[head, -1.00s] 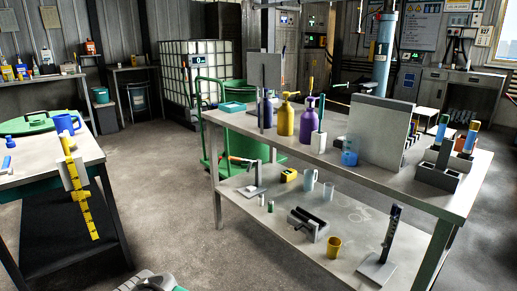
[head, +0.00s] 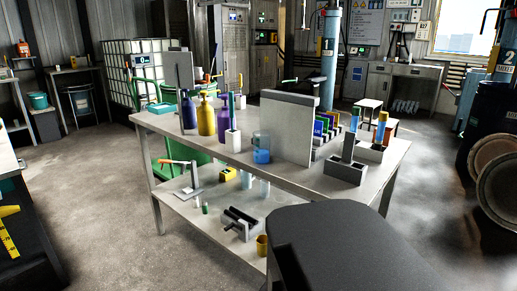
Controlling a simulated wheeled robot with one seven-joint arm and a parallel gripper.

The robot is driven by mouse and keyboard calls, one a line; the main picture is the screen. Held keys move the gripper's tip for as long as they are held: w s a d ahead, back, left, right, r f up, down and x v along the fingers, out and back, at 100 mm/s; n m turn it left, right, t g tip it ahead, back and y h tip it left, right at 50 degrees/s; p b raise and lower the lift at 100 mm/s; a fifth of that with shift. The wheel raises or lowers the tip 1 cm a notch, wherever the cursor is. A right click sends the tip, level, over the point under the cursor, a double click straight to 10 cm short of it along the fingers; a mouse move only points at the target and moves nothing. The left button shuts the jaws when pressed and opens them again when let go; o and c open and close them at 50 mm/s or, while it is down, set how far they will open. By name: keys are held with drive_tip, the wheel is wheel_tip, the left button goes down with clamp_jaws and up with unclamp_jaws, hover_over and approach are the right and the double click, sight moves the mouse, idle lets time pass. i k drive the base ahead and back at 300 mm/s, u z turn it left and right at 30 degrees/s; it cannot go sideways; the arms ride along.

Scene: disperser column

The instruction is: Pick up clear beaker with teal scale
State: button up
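A clear beaker with blue in it (head: 261,150) stands upright on the table top, left of the large grey upright panel. Two pale clear vessels, a left one (head: 246,181) and a right one (head: 265,188), stand on the lower shelf, partly hidden by the table top's edge. The scale marks are too small to read, so I cannot tell which vessel has the teal scale. A dark grey part of my arm fills the bottom right of the view. My gripper does not show.
The table top (head: 290,184) also holds purple and yellow bottles (head: 206,117), a white holder (head: 233,140), the grey panel (head: 284,128) and grey racks (head: 346,170). The lower shelf holds a yellow mug (head: 262,245) and a dark clamp-like block (head: 240,222). Floor at left is clear.

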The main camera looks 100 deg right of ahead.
sight(261, 139)
drive_tip(key=z, duration=0.05)
drive_tip(key=k, duration=1.35)
drive_tip(key=z, duration=0.15)
